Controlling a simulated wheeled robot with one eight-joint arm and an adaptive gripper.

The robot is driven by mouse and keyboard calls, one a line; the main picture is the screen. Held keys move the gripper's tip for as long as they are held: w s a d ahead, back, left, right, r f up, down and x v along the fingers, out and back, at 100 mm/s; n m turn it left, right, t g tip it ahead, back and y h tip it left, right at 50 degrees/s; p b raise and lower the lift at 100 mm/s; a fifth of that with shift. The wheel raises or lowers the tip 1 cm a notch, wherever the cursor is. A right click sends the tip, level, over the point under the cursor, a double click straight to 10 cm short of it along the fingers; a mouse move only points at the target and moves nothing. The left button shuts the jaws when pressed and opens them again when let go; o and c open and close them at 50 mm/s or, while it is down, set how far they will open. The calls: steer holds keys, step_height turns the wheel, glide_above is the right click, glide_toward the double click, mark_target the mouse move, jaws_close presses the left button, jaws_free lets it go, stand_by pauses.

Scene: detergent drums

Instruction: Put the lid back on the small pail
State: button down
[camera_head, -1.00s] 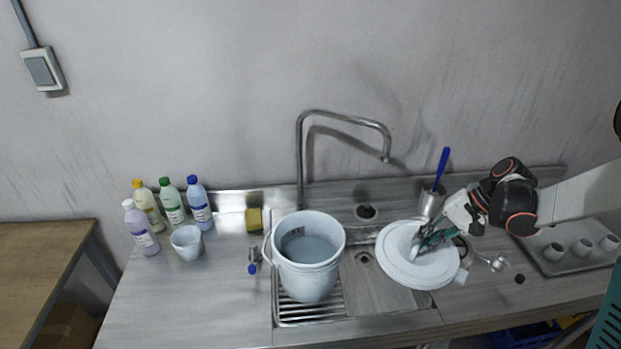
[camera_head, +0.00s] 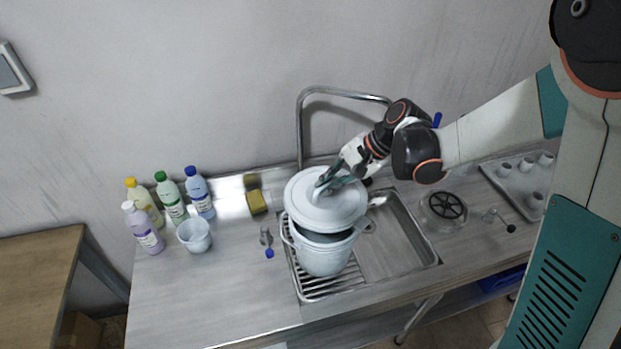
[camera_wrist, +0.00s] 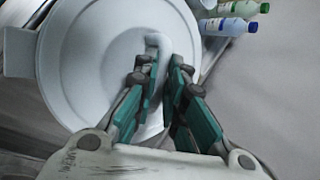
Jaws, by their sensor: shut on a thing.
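The white round lid (camera_head: 312,208) is held over the small pail (camera_head: 325,257), a white bucket standing on the ribbed drainer at the left of the sink. A dark gap shows between the lid's front edge and the pail's rim; whether the back edges touch is hidden. My gripper (camera_head: 327,181) is shut on the lid's raised handle, coming from the upper right. In the wrist view the green fingers of my gripper (camera_wrist: 163,88) pinch the white handle of the lid (camera_wrist: 85,70). The lid hides most of the pail's opening.
Several bottles (camera_head: 172,202) and a white cup (camera_head: 195,235) stand at the left. A faucet (camera_head: 300,125) rises behind the pail. A tray with small cups (camera_head: 510,185) and a round strainer-like thing (camera_head: 443,207) are at the right.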

mark_target(335, 196)
steer(key=shift+f+b, duration=2.15)
steer(key=shift+f, duration=1.05)
steer(key=shift+s+b, duration=0.1)
steer(key=shift+b, duration=0.25)
steer(key=shift+f+b, duration=0.15)
steer(key=shift+b, duration=0.3)
stand_by(0.5)
steer(key=c, duration=1.6)
jaws_free()
steer(key=o, duration=0.5)
